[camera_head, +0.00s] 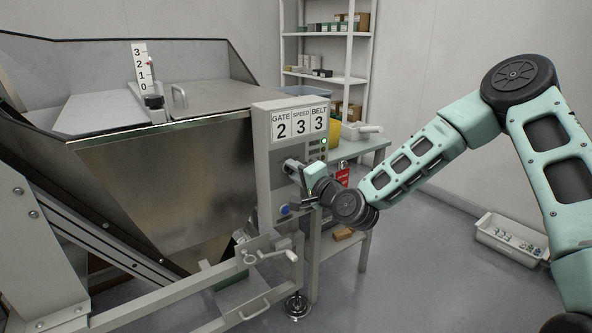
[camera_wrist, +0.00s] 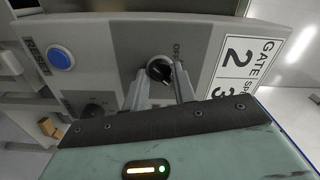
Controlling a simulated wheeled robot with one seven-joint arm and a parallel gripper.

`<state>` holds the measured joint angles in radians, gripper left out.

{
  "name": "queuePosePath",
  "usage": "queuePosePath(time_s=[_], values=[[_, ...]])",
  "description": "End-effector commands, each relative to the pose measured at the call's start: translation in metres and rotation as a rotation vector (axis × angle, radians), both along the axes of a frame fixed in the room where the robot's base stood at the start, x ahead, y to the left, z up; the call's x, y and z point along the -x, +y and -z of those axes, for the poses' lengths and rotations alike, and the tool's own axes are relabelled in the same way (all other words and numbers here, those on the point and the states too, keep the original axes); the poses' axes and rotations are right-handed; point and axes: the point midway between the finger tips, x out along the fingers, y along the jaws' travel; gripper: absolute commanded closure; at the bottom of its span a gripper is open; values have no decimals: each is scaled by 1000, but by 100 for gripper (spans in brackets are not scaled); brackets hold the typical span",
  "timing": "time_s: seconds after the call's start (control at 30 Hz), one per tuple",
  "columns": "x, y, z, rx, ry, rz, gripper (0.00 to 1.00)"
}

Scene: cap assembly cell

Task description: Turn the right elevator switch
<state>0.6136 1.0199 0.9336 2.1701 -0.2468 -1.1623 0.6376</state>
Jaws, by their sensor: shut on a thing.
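A black rotary switch (camera_wrist: 158,69) is on a dark grey plate of the control panel (camera_head: 262,150), with an "OFF" label beside it in the wrist view. My gripper (camera_wrist: 163,84) has its two metal fingers on either side of this switch and is shut on it. In the head view my gripper (camera_head: 293,167) is at the panel front and hides the switch. Which way the switch points is hard to tell. Another dark knob (camera_wrist: 95,109) shows below and left in the wrist view, partly hidden by my gripper.
A blue RESET button (camera_wrist: 61,59) is on the same panel. A sign (camera_head: 300,123) reads GATE 2, SPEED 3, BELT 3, with a green light below. A steel hopper (camera_head: 170,170) stands left, a crank handle (camera_head: 278,256) below. A white bin (camera_head: 511,238) is on the floor.

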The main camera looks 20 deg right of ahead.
Motion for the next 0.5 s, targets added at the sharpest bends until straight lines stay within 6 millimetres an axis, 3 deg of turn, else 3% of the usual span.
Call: queuePosePath(time_s=[0.5], values=[[-1, -1, 0, -71, 22, 2, 96]])
